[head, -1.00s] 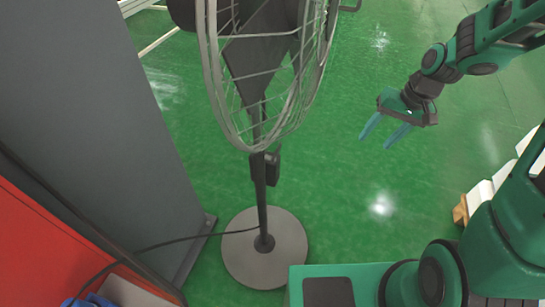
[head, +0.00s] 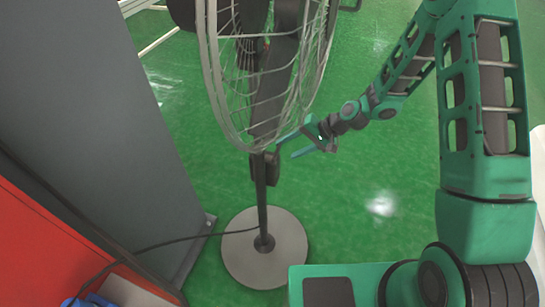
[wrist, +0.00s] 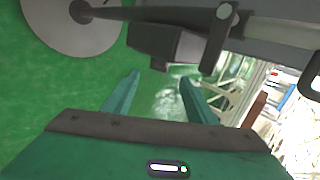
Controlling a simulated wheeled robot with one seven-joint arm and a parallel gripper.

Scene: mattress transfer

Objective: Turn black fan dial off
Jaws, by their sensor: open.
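The black fan (head: 262,200) stands upright on a round grey base, with its wire cage (head: 212,90) at the top of the head view. A black control box (head: 271,168) sits on the pole just below the cage; it also shows in the wrist view (wrist: 170,42). I cannot make out the dial or its setting. My gripper (head: 285,146) is open and empty, just right of the box and under the cage's lower edge. In the wrist view, the gripper's two teal fingers (wrist: 160,80) point toward the box, apart from each other with nothing between them.
A tall grey panel (head: 100,110) and a red surface (head: 45,250) stand left of the fan. A black cable (head: 180,240) runs from the pole toward the lower left. Green floor (head: 370,215) is clear right of the fan.

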